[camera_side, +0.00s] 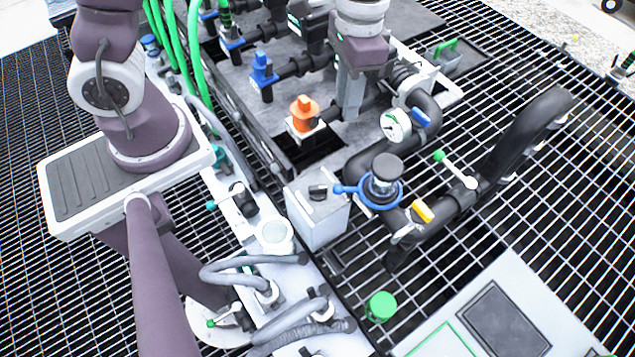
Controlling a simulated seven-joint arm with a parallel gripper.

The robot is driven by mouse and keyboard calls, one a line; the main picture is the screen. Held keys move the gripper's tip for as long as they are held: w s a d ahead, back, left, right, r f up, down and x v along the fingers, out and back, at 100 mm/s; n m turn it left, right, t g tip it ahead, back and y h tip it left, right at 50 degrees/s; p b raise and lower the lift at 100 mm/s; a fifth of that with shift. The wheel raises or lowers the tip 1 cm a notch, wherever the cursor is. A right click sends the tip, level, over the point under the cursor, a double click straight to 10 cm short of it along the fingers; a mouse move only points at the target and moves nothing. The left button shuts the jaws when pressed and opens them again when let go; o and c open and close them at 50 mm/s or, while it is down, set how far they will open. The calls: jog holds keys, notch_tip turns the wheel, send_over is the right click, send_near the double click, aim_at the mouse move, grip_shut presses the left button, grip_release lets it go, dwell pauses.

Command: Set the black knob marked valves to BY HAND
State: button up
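A black knob (318,192) sits on top of a white box (319,226) near the middle of the view. Any marking on the box and the knob's setting are too small to read. My gripper (349,112) points down behind the knob, higher in the picture, over the dark deck by the pipes. It is well apart from the knob. Its grey fingers show nearly edge-on, so I cannot tell whether there is a gap between them. I see nothing clearly held.
A blue ring-handled fitting (382,188) and a pressure gauge (395,125) stand close right of the box. An orange valve (304,114) and a blue valve (263,70) stand behind. Thick black pipe (515,145) rises at right. Grey hoses (250,272) lie in front.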

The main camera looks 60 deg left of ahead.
jog(key=m+g+y, duration=0.2)
send_near(315, 188)
jog(key=shift+g+y, duration=0.4)
jog(key=x, duration=0.8)
jog(key=shift+w+d+f, duration=0.25)
jog(key=shift+f, duration=0.2)
grip_shut()
